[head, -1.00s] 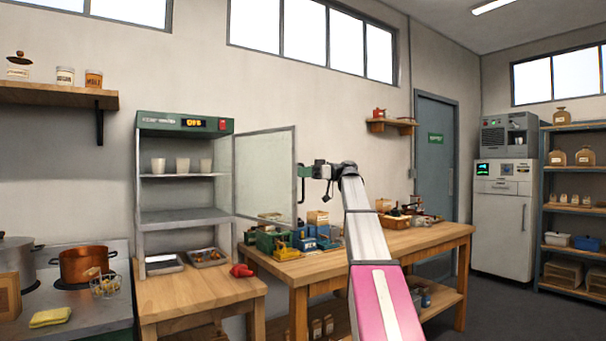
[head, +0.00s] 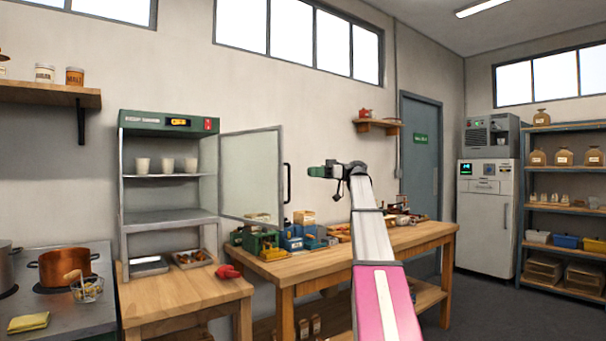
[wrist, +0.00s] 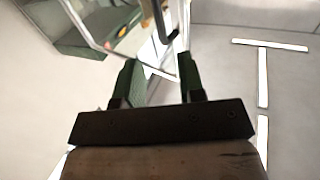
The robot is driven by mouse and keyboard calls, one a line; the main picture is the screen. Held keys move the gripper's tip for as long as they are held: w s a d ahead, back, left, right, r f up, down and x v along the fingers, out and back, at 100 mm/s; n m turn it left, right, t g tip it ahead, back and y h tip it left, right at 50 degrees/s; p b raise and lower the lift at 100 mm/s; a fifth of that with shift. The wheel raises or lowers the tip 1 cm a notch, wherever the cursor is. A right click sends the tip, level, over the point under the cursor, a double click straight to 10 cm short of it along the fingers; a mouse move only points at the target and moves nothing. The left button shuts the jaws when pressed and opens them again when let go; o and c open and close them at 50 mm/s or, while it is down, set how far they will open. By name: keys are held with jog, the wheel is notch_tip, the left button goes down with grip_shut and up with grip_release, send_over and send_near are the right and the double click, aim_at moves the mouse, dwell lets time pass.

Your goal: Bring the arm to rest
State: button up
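My gripper (head: 316,171) is raised at the end of my outstretched arm, just right of the open glass door (head: 249,176) of the warming cabinet. It appears clear of the door's dark vertical handle (head: 287,183), with a small gap in the head view. In the wrist view its two green fingers (wrist: 158,68) stand apart with nothing held between them. The door handle (wrist: 160,22) shows beyond the fingertips. The green-topped cabinet (head: 168,124) holds several white cups on its upper shelf.
A wooden workbench (head: 400,242) with tools and boxes stands below my arm. A smaller wooden table (head: 185,293) carries the cabinet, trays and a red item (head: 229,271). A stove with a copper pot (head: 65,267) is at left. Open floor lies at right.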

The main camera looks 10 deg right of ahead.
jog(key=shift+d, duration=0.6)
jog(key=s+a+f+m+t+h, duration=0.15)
jog(key=a+f+m, duration=0.25)
jog(key=f, duration=1)
jog(key=s+a+f+m+h, duration=0.1)
jog(key=a+f+m+h, duration=0.25)
jog(key=f, duration=1.05)
jog(key=s+a+f+m+h, duration=0.15)
jog(key=a+f+m, duration=0.35)
jog(key=f, duration=0.9)
jog(key=s+a+f+m+g+h, duration=0.1)
jog(key=s+f+h, duration=0.4)
jog(key=s+f, duration=0.7)
jog(key=s+a+f+m+g+h, duration=0.1)
jog(key=s+f+m+h, duration=0.3)
jog(key=s+f, duration=0.7)
notch_tip(320, 180, down, 8)
jog(key=shift+s+r+h, duration=0.1)
jog(key=shift+s+h, duration=0.3)
jog(key=shift+h, duration=0.85)
jog(key=shift+a, duration=0.1)
